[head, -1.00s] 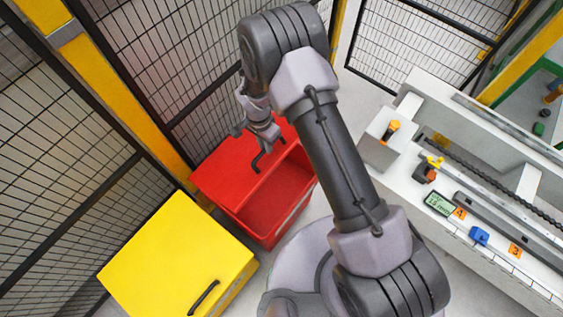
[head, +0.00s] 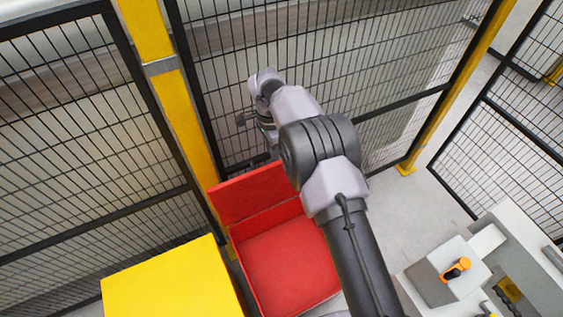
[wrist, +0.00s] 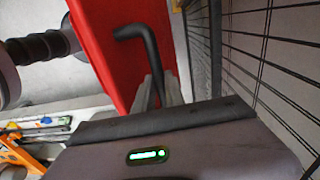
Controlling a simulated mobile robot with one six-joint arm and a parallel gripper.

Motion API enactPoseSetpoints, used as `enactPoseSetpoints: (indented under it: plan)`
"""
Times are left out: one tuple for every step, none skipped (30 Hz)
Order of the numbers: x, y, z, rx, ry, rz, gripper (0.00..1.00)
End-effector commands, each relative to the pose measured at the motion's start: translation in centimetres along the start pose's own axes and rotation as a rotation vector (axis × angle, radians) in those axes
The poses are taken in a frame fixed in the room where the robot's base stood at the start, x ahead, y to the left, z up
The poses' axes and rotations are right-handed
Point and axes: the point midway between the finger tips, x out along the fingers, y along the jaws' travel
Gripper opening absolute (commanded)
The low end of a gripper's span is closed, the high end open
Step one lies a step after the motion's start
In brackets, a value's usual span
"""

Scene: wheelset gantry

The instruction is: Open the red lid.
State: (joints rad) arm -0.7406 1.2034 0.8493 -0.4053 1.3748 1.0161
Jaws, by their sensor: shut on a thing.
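The red lid (head: 250,192) stands raised at the back of the red box (head: 290,268), near the mesh fence, and the inside of the box shows. In the wrist view the lid (wrist: 108,45) is a red panel with a bent black handle (wrist: 151,48). My gripper (wrist: 158,92) is shut on this handle, with its two grey fingers around the bar. In the head view my arm hides part of the lid's right side, and my fingertips are hard to make out there.
A yellow box (head: 170,282) stands left of the red box. A yellow post (head: 172,95) and black mesh fence (head: 325,50) rise close behind the lid. A grey machine with an orange switch (head: 456,268) is at the lower right. Open floor lies between.

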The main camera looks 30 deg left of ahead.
Motion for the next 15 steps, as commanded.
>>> enactPoseSetpoints:
  plan:
    - [-0.11, -0.34, -0.03, 0.002, 0.000, -0.003, 0.00]
    - [-0.16, -0.47, -0.01, 0.002, 0.000, -0.003, 0.00]
    - [-0.20, -0.60, 0.01, 0.002, 0.000, -0.003, 0.00]
    - [-0.25, -0.68, 0.02, 0.002, -0.001, -0.004, 0.00]
    - [-0.30, -0.74, 0.03, 0.003, -0.001, -0.004, 0.00]
    - [-0.35, -0.78, 0.05, 0.003, -0.002, -0.004, 0.00]
    - [-0.38, -0.81, 0.06, 0.003, -0.002, -0.004, 0.00]
    - [-0.40, -0.83, 0.07, 0.003, -0.002, -0.004, 0.00]
    - [-0.43, -0.84, 0.07, 0.003, -0.002, -0.004, 0.00]
    - [-0.44, -0.84, 0.08, 0.003, -0.002, -0.004, 0.00]
    - [-0.46, -0.84, 0.08, 0.003, -0.002, -0.005, 0.00]
    - [-0.47, -0.85, 0.08, 0.003, -0.002, -0.005, 0.00]
    - [-0.48, -0.85, 0.09, 0.003, -0.002, -0.005, 0.00]
    - [-0.50, -0.85, 0.09, 0.003, -0.002, -0.005, 0.00]
    - [-0.51, -0.86, 0.09, 0.003, -0.003, -0.005, 0.00]
